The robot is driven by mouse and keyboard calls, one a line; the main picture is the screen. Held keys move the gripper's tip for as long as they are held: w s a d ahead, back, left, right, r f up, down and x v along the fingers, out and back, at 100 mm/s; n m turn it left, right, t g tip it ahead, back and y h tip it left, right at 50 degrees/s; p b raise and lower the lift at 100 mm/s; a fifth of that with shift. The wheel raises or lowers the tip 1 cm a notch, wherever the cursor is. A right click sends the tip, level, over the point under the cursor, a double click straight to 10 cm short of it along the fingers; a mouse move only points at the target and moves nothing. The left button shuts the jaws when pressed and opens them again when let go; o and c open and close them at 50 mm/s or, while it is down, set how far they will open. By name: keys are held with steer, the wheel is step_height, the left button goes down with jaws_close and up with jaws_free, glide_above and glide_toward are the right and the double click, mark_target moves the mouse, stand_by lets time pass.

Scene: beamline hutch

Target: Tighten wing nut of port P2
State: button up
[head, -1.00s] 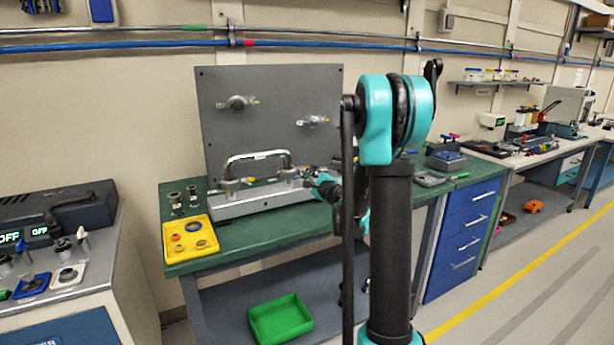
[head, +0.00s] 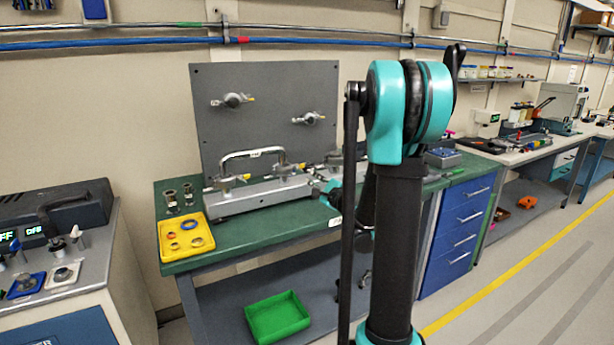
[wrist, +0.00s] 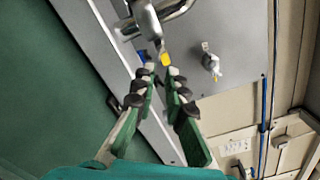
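A grey upright panel (head: 265,85) stands on the green bench, with one fitting (head: 233,100) at upper left and another (head: 308,118) at upper right. A U-shaped metal pipe (head: 253,154) joins two lower fittings, left (head: 226,182) and right (head: 282,171). Small yellow-tipped wing nuts show on the fittings; port labels are too small to read. My gripper (head: 318,186) is right of and in front of the right lower fitting. In the wrist view my gripper (wrist: 160,73) is open and empty, with a yellow wing nut tip (wrist: 166,59) just beyond its fingertips, apparently apart.
A yellow tray (head: 205,245) with rings sits on the bench's left end, beside dark cylindrical parts (head: 180,197). A green bin (head: 278,318) is on the lower shelf. My arm hides part of the bench's right side. The floor at right is open.

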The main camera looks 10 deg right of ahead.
steer(key=v, duration=0.3)
steer(key=shift+s+d, duration=0.15)
steer(key=shift+s, duration=0.2)
steer(key=s+a+f+n+g, duration=0.4)
steer(key=s+a+f+n, duration=0.1)
steer(key=s+n, duration=0.15)
steer(key=s+a+f+n+g, duration=0.3)
steer(key=s+a+f+n, duration=0.15)
steer(key=s+n, duration=0.2)
steer(key=s+d+f+n+g+h, duration=0.2)
steer(key=s+d+f+n+g, duration=0.1)
steer(key=s, duration=0.6)
steer(key=s+d+f+n+g+h, duration=0.3)
steer(key=s+d+f+n, duration=0.1)
steer(key=s+f, duration=0.3)
steer(key=s+n, duration=0.1)
steer(key=s, duration=0.1)
steer(key=shift+s+h, duration=0.3)
steer(key=shift+s, duration=0.1)
